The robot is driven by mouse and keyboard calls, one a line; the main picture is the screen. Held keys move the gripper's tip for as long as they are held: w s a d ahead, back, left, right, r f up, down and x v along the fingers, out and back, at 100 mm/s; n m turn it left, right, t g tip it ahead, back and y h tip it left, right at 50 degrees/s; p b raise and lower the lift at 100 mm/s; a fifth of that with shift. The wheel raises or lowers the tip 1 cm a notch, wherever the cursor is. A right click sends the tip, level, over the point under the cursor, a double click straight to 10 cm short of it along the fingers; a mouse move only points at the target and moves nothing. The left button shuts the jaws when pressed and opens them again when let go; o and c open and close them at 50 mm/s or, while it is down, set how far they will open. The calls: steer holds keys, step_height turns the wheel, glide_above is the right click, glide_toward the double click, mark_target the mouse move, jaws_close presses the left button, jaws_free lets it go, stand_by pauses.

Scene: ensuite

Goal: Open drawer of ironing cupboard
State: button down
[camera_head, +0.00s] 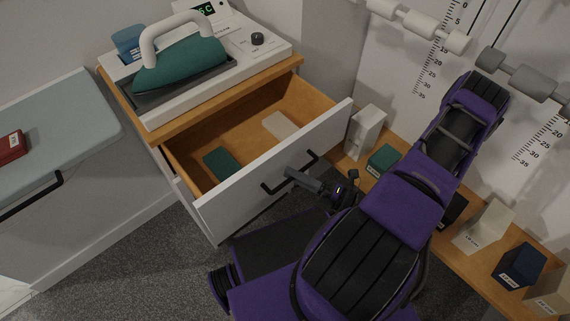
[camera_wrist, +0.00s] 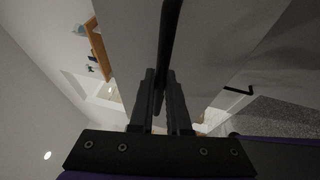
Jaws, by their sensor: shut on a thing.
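The ironing cupboard's drawer is pulled out, and its white front (camera_head: 325,142) stands well clear of the cupboard. Its wooden inside (camera_head: 190,157) holds a green block (camera_head: 221,164) and a pale block (camera_head: 280,125). A black bar handle (camera_head: 268,188) is on the drawer front. My gripper (camera_head: 290,173) is at the middle of this handle, shut on it. In the wrist view, the handle (camera_wrist: 170,35) runs down between the fingers (camera_wrist: 160,102) of my gripper.
A green iron (camera_head: 185,68) on a white station stands on the cupboard's wooden top (camera_head: 285,67). A pale blue-topped unit (camera_head: 60,125) is at the left. A low wooden shelf (camera_head: 480,262) with several boxes runs along the right wall. Grey floor lies in front.

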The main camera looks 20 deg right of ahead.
steer(key=shift+s+d, duration=0.15)
steer(key=shift+s, duration=0.2)
steer(key=c, duration=1.2)
jaws_free()
steer(key=shift+o, duration=0.2)
steer(key=b+v, duration=0.1)
steer(key=v, duration=1.6)
steer(key=shift+s, duration=0.15)
steer(key=shift+f+n, duration=0.1)
steer(key=shift+n, duration=0.2)
